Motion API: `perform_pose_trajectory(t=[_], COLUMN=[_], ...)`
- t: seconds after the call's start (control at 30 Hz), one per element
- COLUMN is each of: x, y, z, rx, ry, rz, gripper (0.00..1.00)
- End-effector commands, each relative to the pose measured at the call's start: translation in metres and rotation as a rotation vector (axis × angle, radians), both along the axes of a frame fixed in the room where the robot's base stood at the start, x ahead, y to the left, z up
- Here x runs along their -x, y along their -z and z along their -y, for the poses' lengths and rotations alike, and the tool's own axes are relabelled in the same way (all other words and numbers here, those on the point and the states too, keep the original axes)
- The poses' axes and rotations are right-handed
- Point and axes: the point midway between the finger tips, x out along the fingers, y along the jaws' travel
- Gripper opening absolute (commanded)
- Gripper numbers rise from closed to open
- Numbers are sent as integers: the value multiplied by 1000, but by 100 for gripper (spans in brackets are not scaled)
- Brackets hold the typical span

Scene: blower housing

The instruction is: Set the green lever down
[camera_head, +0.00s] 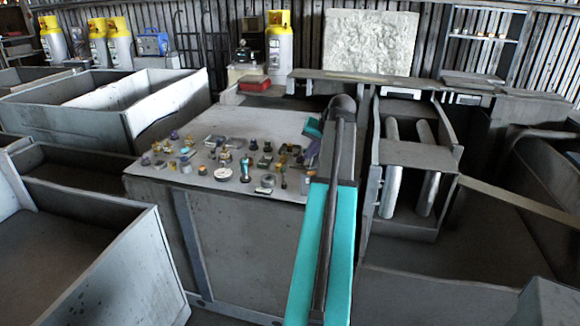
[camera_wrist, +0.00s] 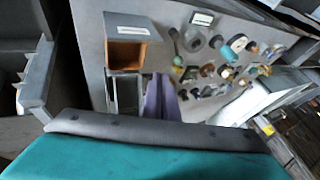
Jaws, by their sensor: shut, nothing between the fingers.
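A small dark greenish lever-like piece (camera_wrist: 174,38) with a thin stem stands or lies on the grey worktop in the wrist view, at the near edge of a cluster of parts. I take it to be the green lever, though its colour is dim. It seems to be the dark stemmed piece (camera_head: 284,178) near the worktop's front edge in the head view. My gripper (camera_wrist: 162,84) shows purple fingers, shut and empty, apart from this piece. In the head view my gripper (camera_head: 312,150) is partly hidden by my arm.
Several small parts (camera_head: 225,172) crowd the grey worktop (camera_head: 155,190). A grey box with an orange-brown inside (camera_wrist: 126,54) sits left of the fingers in the wrist view. A roller frame (camera_head: 415,155) stands right of my arm. Large open bins (camera_head: 90,285) stand left.

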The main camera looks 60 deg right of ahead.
Motion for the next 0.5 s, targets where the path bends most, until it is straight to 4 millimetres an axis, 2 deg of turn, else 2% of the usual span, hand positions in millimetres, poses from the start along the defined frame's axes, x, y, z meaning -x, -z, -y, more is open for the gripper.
perform_pose_trajectory(t=[0.5], x=[8], y=[5], z=[10], rx=[-1], ry=[16], rz=[0], gripper=[0])
